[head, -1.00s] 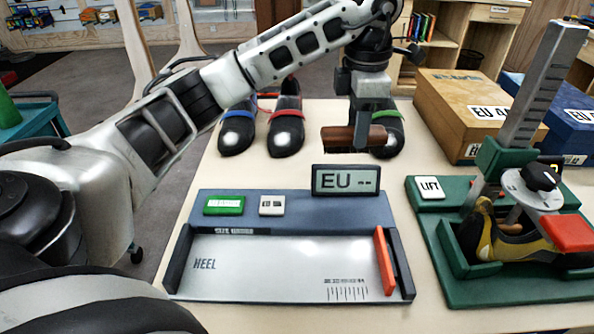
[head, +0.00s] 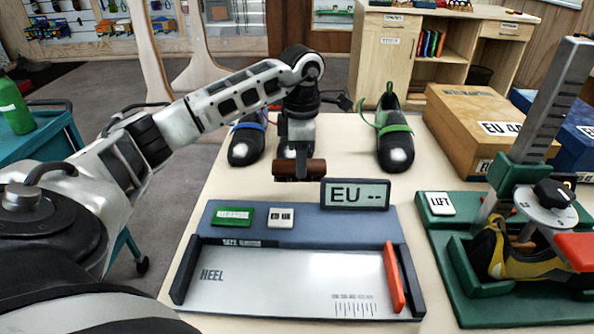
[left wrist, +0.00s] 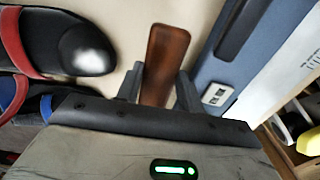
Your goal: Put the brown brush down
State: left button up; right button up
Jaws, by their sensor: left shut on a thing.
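The brown brush (head: 300,169) is held level in my left gripper (head: 298,160), above the table between the shoes and the measuring device. In the left wrist view the brush (left wrist: 165,62) sits between the two fingers of my left gripper (left wrist: 160,85), which are shut on it. Whether the brush touches the table is hard to tell. My right gripper is in neither view.
The measuring device (head: 290,285) with its EU display (head: 355,194) lies in front. A shoe with a blue strap (head: 245,146) and one with a green strap (head: 394,140) stand behind. Right are the green stretcher base (head: 470,305) and a cardboard box (head: 480,125). Bare table (head: 345,150) lies between the shoes.

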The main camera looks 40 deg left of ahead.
pick_arm(q)
jog(key=f, duration=0.1)
jog(key=a+f, duration=0.1)
jog(key=f, duration=0.1)
jog(key=shift+s, duration=0.15)
jog(key=shift+f, duration=0.45)
jog(key=o, duration=0.9)
jog(key=shift+f, duration=0.25)
notch_tip(320, 180, up, 16)
jog(key=shift+a+r+p, duration=0.15)
jog(key=shift+p, duration=0.7)
